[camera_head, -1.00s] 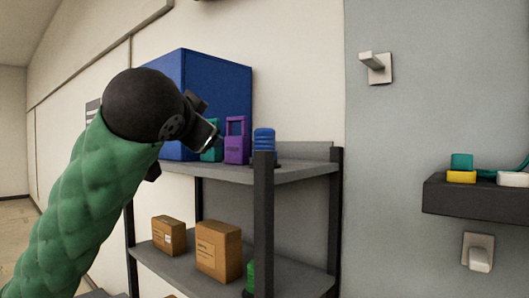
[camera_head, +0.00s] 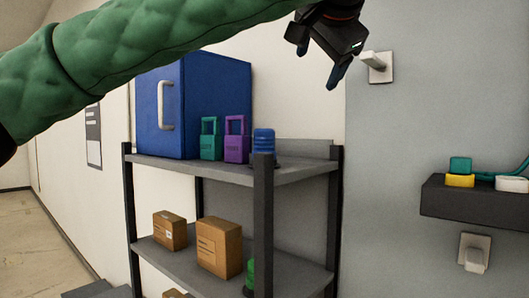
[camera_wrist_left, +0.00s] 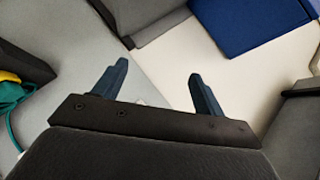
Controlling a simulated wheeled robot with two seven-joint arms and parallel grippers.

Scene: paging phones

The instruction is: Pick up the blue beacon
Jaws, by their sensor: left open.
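The blue beacon (camera_head: 263,141) stands upright on the top shelf, at its front right, partly behind the shelf's dark corner post. My left gripper (camera_head: 318,74) is above it and to the right in the head view, apart from it and empty. In the left wrist view the two fingers of my left gripper (camera_wrist_left: 158,88) are spread wide with nothing between them. I cannot make out the beacon in the left wrist view. My right gripper is not in view.
A teal phone (camera_head: 210,139) and a purple phone (camera_head: 236,139) stand left of the beacon, before a blue cabinet (camera_head: 215,95). Boxes (camera_head: 219,248) and a green object (camera_head: 250,275) are on the lower shelf. A wall hook (camera_head: 377,66) is close to my left gripper; a dark ledge (camera_head: 470,202) is at right.

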